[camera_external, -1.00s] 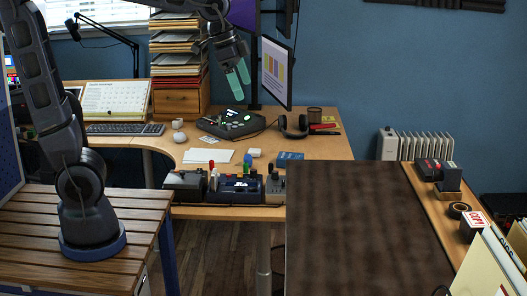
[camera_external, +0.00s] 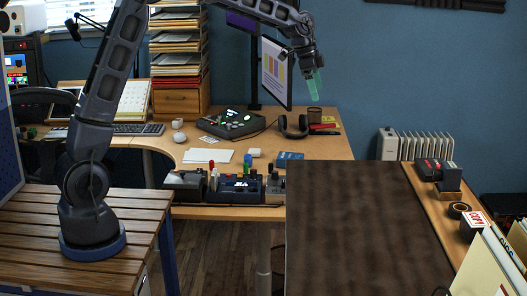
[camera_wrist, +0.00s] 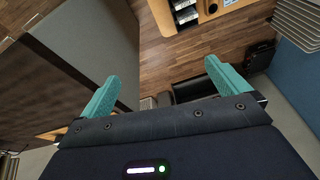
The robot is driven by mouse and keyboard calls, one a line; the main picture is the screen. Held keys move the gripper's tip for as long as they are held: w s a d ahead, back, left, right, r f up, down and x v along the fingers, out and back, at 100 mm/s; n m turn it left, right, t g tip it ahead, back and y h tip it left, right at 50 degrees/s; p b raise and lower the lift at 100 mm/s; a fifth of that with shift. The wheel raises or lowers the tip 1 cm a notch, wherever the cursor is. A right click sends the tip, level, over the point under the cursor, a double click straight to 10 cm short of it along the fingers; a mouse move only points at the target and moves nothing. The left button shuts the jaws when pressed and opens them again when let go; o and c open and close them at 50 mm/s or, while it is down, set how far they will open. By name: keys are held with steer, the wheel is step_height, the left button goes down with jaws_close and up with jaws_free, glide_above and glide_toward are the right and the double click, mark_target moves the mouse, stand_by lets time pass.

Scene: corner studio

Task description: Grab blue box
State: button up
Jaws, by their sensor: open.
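A small flat blue box (camera_external: 290,157) lies on the wooden desk, left of the dark brown panel's far edge. My gripper (camera_external: 315,88) hangs in the air at the upper middle, above and to the right of the box in the external picture. Its green fingers look close together from that side. In the wrist view my gripper (camera_wrist: 160,72) has its two teal fingers spread wide with nothing between them. I cannot make out the blue box in the wrist view.
A monitor (camera_external: 275,75) stands left of my gripper. Headphones (camera_external: 293,126) and a dark cup (camera_external: 314,114) are on the desk near the box. A row of organizers (camera_external: 235,187) lines the desk's front edge. The dark brown panel (camera_external: 360,220) fills the lower right.

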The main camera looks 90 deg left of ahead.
steer(key=w+a+f, duration=0.1)
steer(key=a+f, duration=0.5)
steer(key=a, duration=0.5)
steer(key=t, duration=0.1)
glide_toward(290, 156)
steer(key=shift+w+a+r+h, duration=0.1)
steer(key=shift+w+r+h, duration=0.05)
steer(key=shift+r+h, duration=0.15)
steer(key=shift+a+f, duration=0.1)
steer(key=shift+f, duration=0.15)
steer(key=x, duration=0.5)
steer(key=shift+x, duration=2.8)
steer(key=shift+a+f, duration=0.15)
steer(key=shift+f, duration=0.2)
